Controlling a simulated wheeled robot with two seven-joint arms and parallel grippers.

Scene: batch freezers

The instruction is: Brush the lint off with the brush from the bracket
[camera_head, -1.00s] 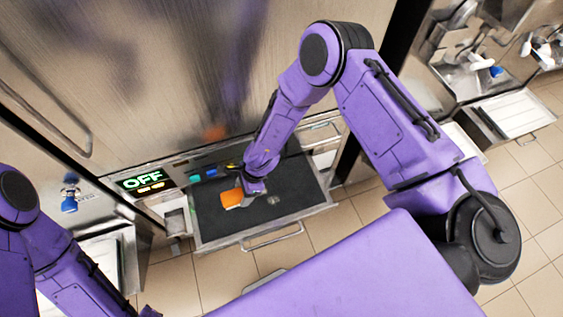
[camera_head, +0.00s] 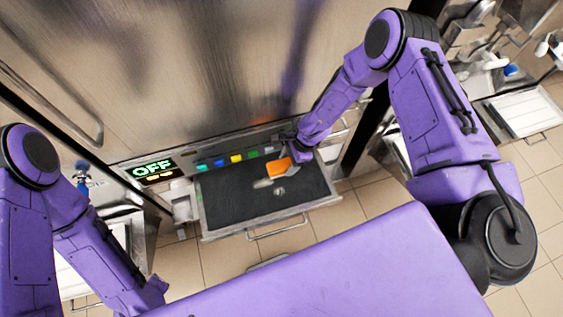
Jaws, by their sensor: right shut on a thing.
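The brush, an orange block (camera_head: 278,168), is held by my right gripper (camera_head: 291,156) over the right part of a dark, open drawer-like tray (camera_head: 225,195). The gripper is shut on it; its fingers are small and partly hidden by my wrist. A pale elongated patch (camera_head: 263,183) shows just left of and below the orange block; I cannot tell whether it is lint or part of the brush. A small greyish fleck, likely lint (camera_head: 280,190), lies on the dark surface. I cannot make out the bracket. My left arm is at the left, its gripper out of view.
The tray has a front handle (camera_head: 276,228). Tiled floor (camera_head: 375,208) lies in front. Other machines stand at right and left.

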